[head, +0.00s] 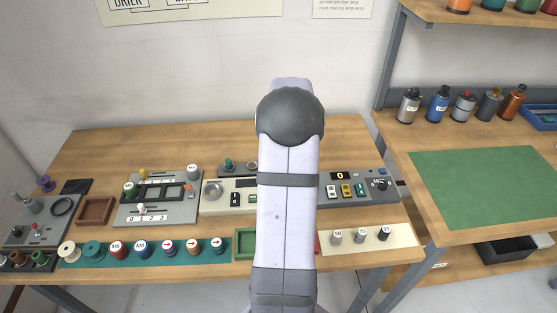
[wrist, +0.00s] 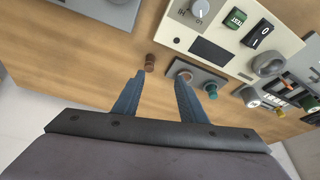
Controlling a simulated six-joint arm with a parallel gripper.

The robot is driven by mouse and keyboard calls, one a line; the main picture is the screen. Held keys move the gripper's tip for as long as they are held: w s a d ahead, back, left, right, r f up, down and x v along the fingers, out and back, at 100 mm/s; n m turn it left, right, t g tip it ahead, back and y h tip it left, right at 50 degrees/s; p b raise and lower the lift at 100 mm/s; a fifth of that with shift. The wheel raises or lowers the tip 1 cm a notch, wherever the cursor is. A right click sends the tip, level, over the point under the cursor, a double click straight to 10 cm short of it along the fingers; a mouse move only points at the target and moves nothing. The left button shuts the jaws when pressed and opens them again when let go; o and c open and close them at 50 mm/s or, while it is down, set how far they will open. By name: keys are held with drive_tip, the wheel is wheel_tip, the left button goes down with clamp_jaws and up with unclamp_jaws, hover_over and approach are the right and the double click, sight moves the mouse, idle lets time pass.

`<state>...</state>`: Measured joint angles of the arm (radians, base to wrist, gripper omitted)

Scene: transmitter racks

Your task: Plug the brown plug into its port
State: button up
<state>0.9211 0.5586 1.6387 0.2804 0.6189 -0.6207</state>
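The brown plug (wrist: 150,62) stands on the wooden table in the wrist view, just off the end of a small grey socket strip (wrist: 205,78). The strip has a round port with a brownish rim (wrist: 184,75) and a teal plug (wrist: 211,90) seated in it. My gripper (wrist: 160,76) is open and empty, its two blue fingers apart. The plug shows just past the left fingertip, with no contact visible. In the head view the strip (head: 241,167) shows beside my arm, with the teal plug (head: 229,163); my arm hides the brown plug and my gripper.
A beige panel (wrist: 225,47) with a knob and switches adjoins the strip. A grey device (head: 362,190) stands to its right in the head view. Several spools and knobs (head: 140,248) line the front edge. Bare wood (head: 120,145) lies behind the devices.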

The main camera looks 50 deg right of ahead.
drive_tip(key=shift+w+d+f+p, duration=0.3)
drive_tip(key=shift+d+f+p, duration=0.35)
drive_tip(key=shift+f, duration=0.5)
drive_tip(key=shift+w+d+f+p, duration=0.3)
drive_tip(key=shift+d+f+p, duration=0.3)
drive_tip(key=shift+f, duration=0.5)
drive_tip(key=shift+w+d+f+p, duration=0.3)
drive_tip(key=shift+d+f+p, duration=0.3)
drive_tip(key=shift+f, duration=0.55)
drive_tip(key=shift+a, duration=0.1)
drive_tip(key=shift+c, duration=0.7)
clamp_jaws()
